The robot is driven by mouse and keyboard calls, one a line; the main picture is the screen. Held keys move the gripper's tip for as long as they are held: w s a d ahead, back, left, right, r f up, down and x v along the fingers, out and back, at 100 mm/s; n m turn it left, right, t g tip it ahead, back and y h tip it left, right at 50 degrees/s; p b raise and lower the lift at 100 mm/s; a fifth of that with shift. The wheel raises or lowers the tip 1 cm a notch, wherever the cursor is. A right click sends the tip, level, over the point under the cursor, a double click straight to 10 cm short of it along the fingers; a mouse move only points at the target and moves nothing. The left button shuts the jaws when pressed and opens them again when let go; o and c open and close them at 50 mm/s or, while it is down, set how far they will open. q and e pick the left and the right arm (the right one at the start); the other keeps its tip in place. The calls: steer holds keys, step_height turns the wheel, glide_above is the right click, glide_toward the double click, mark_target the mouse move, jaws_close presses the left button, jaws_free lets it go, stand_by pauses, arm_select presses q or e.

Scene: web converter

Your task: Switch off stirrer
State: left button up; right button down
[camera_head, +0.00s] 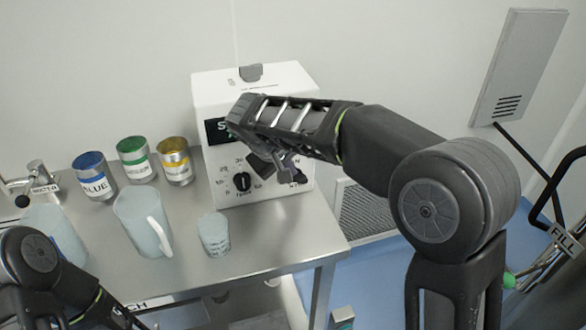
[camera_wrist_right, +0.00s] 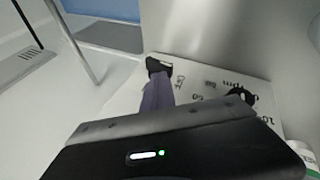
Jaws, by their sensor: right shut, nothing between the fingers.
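The stirrer is a white box (camera_head: 255,84) at the back right of the steel bench, with a dark display (camera_head: 216,131) partly hidden by my right arm. A black dial (camera_head: 241,181) with printed numbers is on its lower front; part of it shows in the right wrist view (camera_wrist_right: 240,95). My right gripper (camera_head: 288,172) is shut and empty before the panel's lower right. In the right wrist view its purple-grey fingers (camera_wrist_right: 157,95) end at a small black part (camera_wrist_right: 155,66); whether they touch it I cannot tell. My left gripper (camera_head: 125,316) is at the lower left, mostly cut off.
Blue (camera_head: 94,177), green (camera_head: 137,160) and yellow (camera_head: 175,162) labelled cans stand left of the stirrer. A clear jug (camera_head: 140,222) and a small beaker (camera_head: 213,236) stand in front. A tap (camera_head: 36,180) is at far left. A grey panel (camera_head: 520,62) hangs on the right wall.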

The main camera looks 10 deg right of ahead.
arm_select(q)
steer(key=shift+r, duration=0.35)
arm_select(e)
steer(key=shift+r, duration=0.5)
